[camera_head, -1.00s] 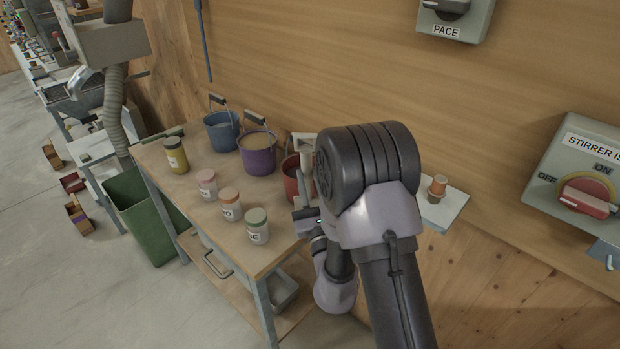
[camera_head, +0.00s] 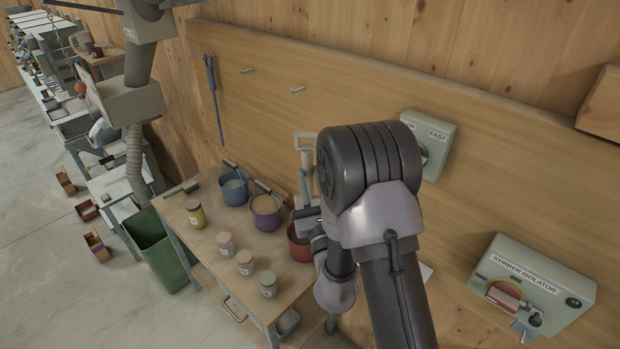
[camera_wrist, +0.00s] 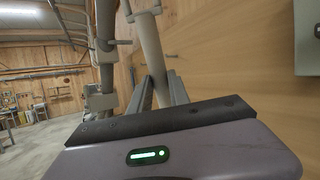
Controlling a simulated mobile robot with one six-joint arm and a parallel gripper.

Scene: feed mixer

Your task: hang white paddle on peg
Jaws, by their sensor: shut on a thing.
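The white paddle (camera_head: 304,152) is upright in front of the wall board, with a frame-like end at the top. My gripper (camera_head: 306,208) is shut on its shaft, above and beside the red bucket (camera_head: 299,246). In the wrist view the pale shaft (camera_wrist: 150,45) rises from between my two fingers (camera_wrist: 162,92). Part of the paddle is hidden by my arm and gripper. Two bare pegs stick out of the board: a left peg (camera_head: 247,71) and a right peg (camera_head: 297,90), both up and left of the paddle.
A dark blue long tool (camera_head: 213,98) hangs at the board's left. A bench (camera_head: 205,238) below holds a blue bucket (camera_head: 234,190), a purple bucket (camera_head: 264,210) and several jars. A control box (camera_head: 432,142) and a stirrer isolator box (camera_head: 532,287) stick out to the right.

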